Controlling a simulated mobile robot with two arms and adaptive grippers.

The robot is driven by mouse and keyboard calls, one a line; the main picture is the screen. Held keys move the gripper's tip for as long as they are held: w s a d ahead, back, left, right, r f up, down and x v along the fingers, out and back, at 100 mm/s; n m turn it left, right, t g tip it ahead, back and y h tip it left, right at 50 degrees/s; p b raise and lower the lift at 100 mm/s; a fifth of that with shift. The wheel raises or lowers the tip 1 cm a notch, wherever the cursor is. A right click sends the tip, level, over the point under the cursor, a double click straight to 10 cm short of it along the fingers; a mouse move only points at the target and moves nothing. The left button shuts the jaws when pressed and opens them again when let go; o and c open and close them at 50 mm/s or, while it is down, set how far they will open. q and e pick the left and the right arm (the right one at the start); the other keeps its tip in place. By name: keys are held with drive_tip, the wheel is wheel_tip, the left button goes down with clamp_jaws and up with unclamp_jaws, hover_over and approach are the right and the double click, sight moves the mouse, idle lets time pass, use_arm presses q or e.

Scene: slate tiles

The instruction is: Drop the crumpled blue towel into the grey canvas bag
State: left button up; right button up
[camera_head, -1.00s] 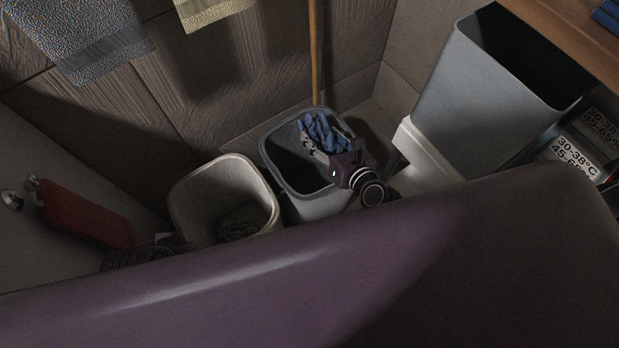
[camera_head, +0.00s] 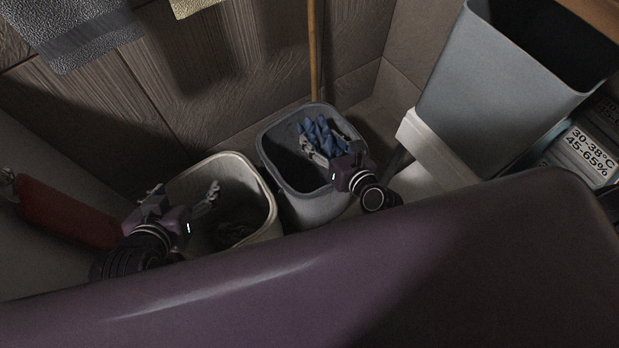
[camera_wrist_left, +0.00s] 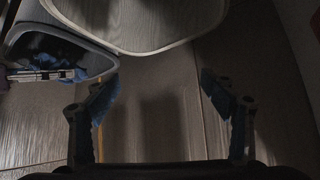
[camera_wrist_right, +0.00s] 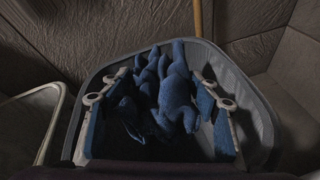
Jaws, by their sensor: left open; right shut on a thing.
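The crumpled blue towel (camera_head: 323,131) is held in my right gripper (camera_head: 325,150) over the mouth of the grey bag (camera_head: 312,203). In the right wrist view the towel (camera_wrist_right: 176,92) bunches between the two fingers, within the outline of the bag's rim (camera_wrist_right: 258,112). Whether it touches the bag's inside cannot be told. My left gripper (camera_head: 186,192) is open and empty, over the left part of the cream bin. In the left wrist view its fingers (camera_wrist_left: 160,92) stand wide apart with nothing between them.
The cream bin (camera_head: 272,210) stands directly left of the grey bag, with dark cloth (camera_head: 232,234) inside. A tall grey bin (camera_head: 490,115) stands at the right beside a labelled box (camera_head: 582,153). A wooden pole (camera_head: 314,55) rises behind the bag. A red item (camera_head: 65,212) is at the left.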

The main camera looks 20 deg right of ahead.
drive_tip(key=shift+f+b, duration=0.5)
drive_tip(key=shift+b, duration=0.05)
use_arm(q)
drive_tip(key=w+d+r+t+h, duration=0.1)
drive_tip(key=w+d+r+t, duration=0.1)
drive_tip(key=w+r, duration=0.3)
drive_tip(key=shift+r+t, duration=0.45)
drive_tip(key=shift+t, duration=0.45)
use_arm(e)
drive_tip(key=o, duration=1)
drive_tip(key=shift+c, duration=0.2)
drive_tip(key=shift+s, duration=0.1)
drive_tip(key=v, duration=1.2)
drive_tip(key=shift+d+f, duration=0.1)
